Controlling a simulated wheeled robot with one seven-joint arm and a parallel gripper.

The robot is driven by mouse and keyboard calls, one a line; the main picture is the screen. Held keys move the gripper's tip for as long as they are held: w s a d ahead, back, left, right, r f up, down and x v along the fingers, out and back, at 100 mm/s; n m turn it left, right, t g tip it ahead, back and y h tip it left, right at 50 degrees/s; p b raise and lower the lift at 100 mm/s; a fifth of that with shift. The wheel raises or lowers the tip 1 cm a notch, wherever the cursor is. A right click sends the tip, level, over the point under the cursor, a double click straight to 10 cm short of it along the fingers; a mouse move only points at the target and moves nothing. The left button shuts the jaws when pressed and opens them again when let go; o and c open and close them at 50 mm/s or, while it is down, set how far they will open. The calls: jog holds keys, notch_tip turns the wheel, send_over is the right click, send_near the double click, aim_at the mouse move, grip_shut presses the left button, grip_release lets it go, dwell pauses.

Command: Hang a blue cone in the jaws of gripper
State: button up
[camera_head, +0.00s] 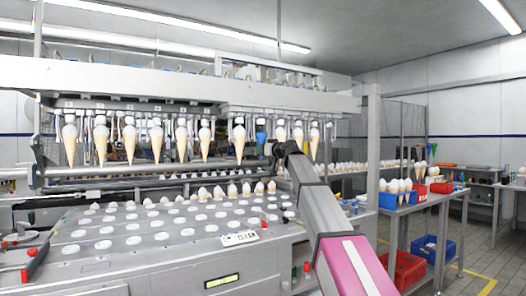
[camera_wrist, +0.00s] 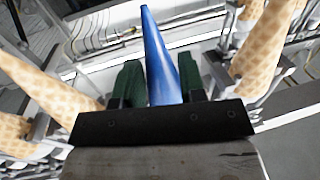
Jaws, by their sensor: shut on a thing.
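The blue cone (camera_wrist: 158,50) stands out from between the two dark green finger pads of my gripper (camera_wrist: 160,80) in the wrist view, its narrow end pointing away. My gripper is shut on it. In the head view the blue cone (camera_head: 260,136) is small and sits in the row of hanging cones, under the machine's overhead bar, just left of my dark wrist. Waffle cones hang on both sides of it. The machine jaws around the blue cone are too small and partly hidden, so I cannot tell whether they hold it.
A waffle cone (camera_wrist: 262,45) is close on the right in the wrist view, and another (camera_wrist: 45,88) is close on the left. A side table with cones and a blue bin (camera_head: 388,201) stands right.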

jog(key=shift+f, duration=0.55)
dwell(0.9)
jog(key=o, duration=1.2)
jog(key=s+a+v, duration=0.1)
jog(key=v, duration=0.7)
jog(key=shift+s, duration=0.45)
jog(key=shift+d, duration=0.25)
dwell(0.6)
